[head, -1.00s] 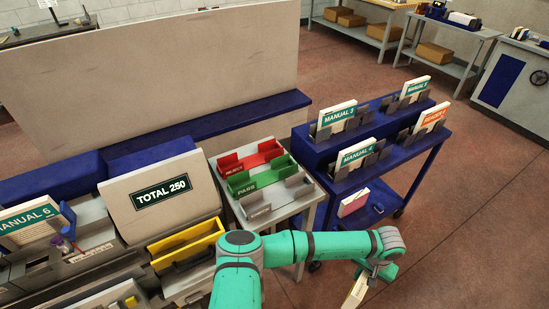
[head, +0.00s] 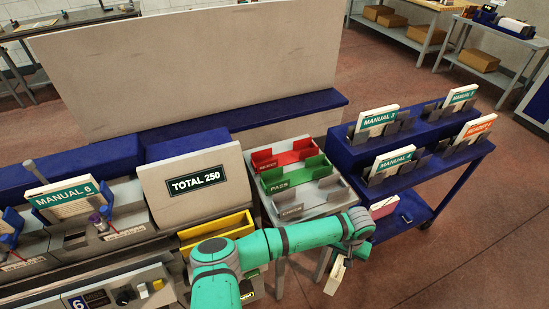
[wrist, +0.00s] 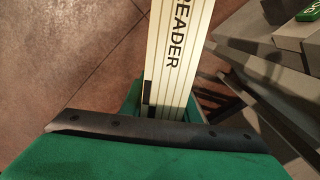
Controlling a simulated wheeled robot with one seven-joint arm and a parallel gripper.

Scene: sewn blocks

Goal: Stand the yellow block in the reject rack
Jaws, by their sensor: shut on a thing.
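My gripper (head: 342,262) is shut on a pale cream-yellow block (head: 335,279), which hangs below it over the floor. In the wrist view the block (wrist: 178,50) shows the dark word "READER" on its face and runs upward from the jaws. The jaw tips are mostly hidden behind my wrist's edge. The red reject rack (head: 283,161) is at the back of a grey stand, up and left of my gripper. It looks empty. The held block is apart from it.
The green pass rack (head: 291,178) and a grey rack (head: 303,204) sit in front of the red one. A blue cart (head: 408,193) with several standing manuals is to the right. A yellow bin (head: 216,231) and a sloped "TOTAL 250" panel (head: 197,182) are left. Open floor lies front right.

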